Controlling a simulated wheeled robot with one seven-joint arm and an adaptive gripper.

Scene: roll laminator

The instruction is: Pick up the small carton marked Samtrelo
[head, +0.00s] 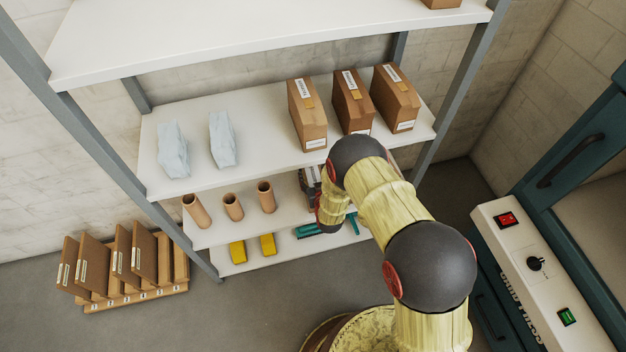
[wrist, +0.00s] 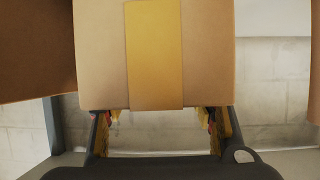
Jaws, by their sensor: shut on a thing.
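A tan carton (wrist: 95,55) with a yellow tape strip fills the upper middle of the wrist view. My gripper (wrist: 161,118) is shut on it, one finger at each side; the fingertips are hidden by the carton. In the head view three brown cartons stand in a row on the middle shelf: left (head: 307,117), middle (head: 353,106) and right (head: 397,101). Their white labels are too small to read. I cannot tell which carton is held or which is marked Samtrelo.
Brown surfaces flank the held carton in the wrist view, left (wrist: 35,50) and right. Two pale wrapped packs (head: 222,139) share the middle shelf (head: 265,130). Cardboard tubes (head: 233,206) stand below. A laminator (head: 540,275) is at right.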

